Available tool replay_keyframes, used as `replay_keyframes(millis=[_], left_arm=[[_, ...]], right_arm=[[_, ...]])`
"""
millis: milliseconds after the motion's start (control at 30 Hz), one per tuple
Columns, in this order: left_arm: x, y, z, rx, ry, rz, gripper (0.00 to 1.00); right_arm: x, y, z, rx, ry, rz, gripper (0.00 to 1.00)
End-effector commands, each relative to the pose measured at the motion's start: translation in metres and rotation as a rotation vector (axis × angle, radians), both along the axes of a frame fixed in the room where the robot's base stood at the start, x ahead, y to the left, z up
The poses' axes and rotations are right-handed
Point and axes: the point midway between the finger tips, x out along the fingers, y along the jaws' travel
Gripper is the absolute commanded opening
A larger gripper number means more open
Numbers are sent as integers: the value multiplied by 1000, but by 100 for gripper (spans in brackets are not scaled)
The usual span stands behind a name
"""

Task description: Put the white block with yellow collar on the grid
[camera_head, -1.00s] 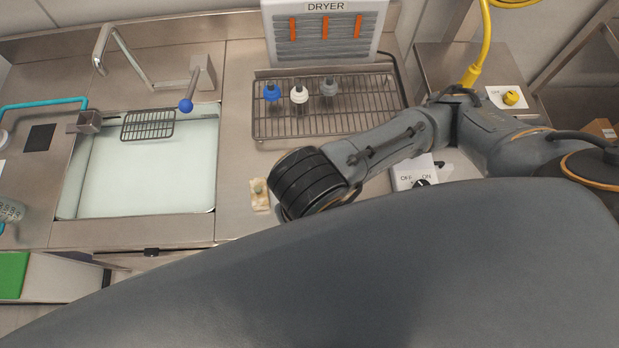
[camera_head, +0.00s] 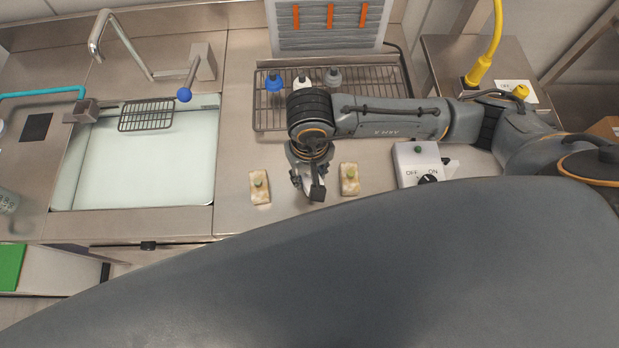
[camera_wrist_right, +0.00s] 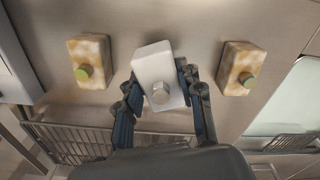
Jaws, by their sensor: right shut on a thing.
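My right gripper (camera_head: 310,188) points down over the counter, between two stained blocks. In the right wrist view, its fingers (camera_wrist_right: 165,100) are shut on a white block (camera_wrist_right: 152,62) with a grey round knob; no yellow collar shows on it. I cannot tell whether this block touches the counter. A small wire grid (camera_head: 147,115) lies across the sink's back. A larger wire rack (camera_head: 385,88) stands before the dryer. My left gripper is not in view.
The sink (camera_head: 135,180) is at the left. Blue, white and grey capped items (camera_head: 274,82) stand on the rack. A switch box (camera_head: 410,165) is right of the gripper. The dryer (camera_head: 328,30) stands behind the rack. Counter between sink and rack is clear.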

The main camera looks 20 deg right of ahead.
Motion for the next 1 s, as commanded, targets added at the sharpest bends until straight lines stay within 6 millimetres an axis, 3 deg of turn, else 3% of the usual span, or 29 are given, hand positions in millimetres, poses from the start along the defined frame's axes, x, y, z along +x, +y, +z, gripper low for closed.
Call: replay_keyframes(millis=[200,600,633,733,1000], left_arm=[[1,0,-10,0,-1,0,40],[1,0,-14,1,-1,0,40],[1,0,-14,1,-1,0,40],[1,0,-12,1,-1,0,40],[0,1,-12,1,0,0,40]], right_arm=[[2,-1,-33,0,3,-2,3],[3,-1,-38,-1,-1,0,3],[3,-1,-37,-1,0,0,39],[2,-1,-36,-1,0,-1,59],[2,-1,-36,-1,1,-1,60]])
